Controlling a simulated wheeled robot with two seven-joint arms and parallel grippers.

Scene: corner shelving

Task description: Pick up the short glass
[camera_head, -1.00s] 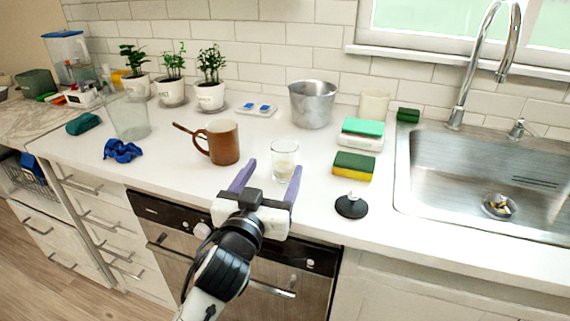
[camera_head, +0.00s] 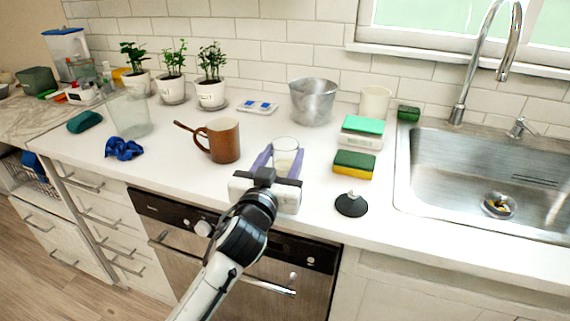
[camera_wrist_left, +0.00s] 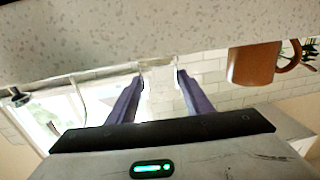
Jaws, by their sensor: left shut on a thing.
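The short glass (camera_head: 286,146) is clear, with something pale in its lower part. It stands upright on the white counter in the head view, near the front edge. My left gripper (camera_head: 280,158) has its purple fingers on either side of the glass and is shut on it. In the left wrist view, which is upside down, the glass (camera_wrist_left: 158,74) shows faintly between the fingertips. The gripper's body hides the lowest part of the glass in the head view. My right gripper is not in view.
A brown mug (camera_head: 223,140) stands left of the glass. A green-yellow sponge (camera_head: 354,165) and a black stopper (camera_head: 351,204) lie to the right. A metal pot (camera_head: 312,101) stands behind. A tall clear glass (camera_head: 129,117) and blue cloth (camera_head: 124,149) are farther left. The sink (camera_head: 480,165) is at right.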

